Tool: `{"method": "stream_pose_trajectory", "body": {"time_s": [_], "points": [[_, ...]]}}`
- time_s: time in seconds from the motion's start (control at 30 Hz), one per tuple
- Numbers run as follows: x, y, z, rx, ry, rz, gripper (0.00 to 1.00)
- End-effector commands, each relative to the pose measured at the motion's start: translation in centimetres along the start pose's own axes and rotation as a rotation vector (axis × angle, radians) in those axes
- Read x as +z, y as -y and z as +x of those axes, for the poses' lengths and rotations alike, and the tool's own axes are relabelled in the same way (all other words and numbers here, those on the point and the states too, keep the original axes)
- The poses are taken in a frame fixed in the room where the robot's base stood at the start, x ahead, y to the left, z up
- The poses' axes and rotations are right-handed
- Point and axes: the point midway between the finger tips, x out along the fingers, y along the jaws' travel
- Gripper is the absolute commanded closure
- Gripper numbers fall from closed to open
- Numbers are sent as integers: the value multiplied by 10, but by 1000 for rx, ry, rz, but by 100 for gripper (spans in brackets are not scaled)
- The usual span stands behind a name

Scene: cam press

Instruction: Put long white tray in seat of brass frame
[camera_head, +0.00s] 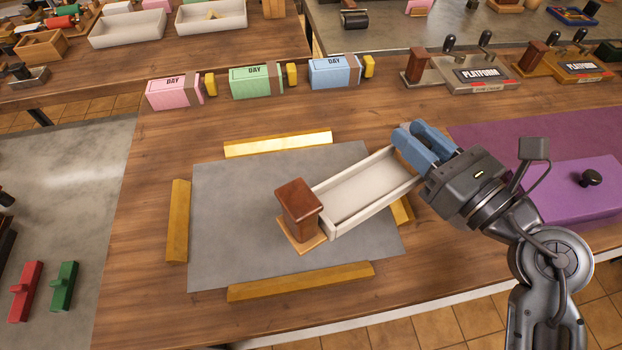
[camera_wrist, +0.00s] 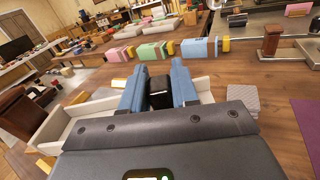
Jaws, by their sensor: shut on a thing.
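The long white tray (camera_head: 365,192) is empty and lies slantwise over the right part of the grey mat (camera_head: 235,220). My gripper (camera_head: 414,147), with blue fingers, is shut on the tray's upper right end. In the wrist view the tray (camera_wrist: 75,113) shows on both sides of the fingers (camera_wrist: 158,88). The brass frame is separate bars around the mat: back (camera_head: 278,143), left (camera_head: 178,220), front (camera_head: 300,282) and right (camera_head: 402,210). The right bar is partly hidden by the tray and gripper. I cannot tell whether the tray touches the mat.
A brown wooden block (camera_head: 299,205) on a pale base stands at the tray's lower left end, seemingly against it. Pink, green and blue DAY boxes (camera_head: 256,80) line the back. A purple lidded box (camera_head: 570,190) is at right. The mat's left half is clear.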

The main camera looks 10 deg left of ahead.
Motion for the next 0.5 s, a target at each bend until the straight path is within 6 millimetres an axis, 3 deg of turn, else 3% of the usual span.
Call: {"method": "stream_pose_trajectory", "body": {"time_s": [0.3,0.5], "points": [[-42,-35,55,4,-1,1,100],[-61,-50,79,3,0,0,100]]}}
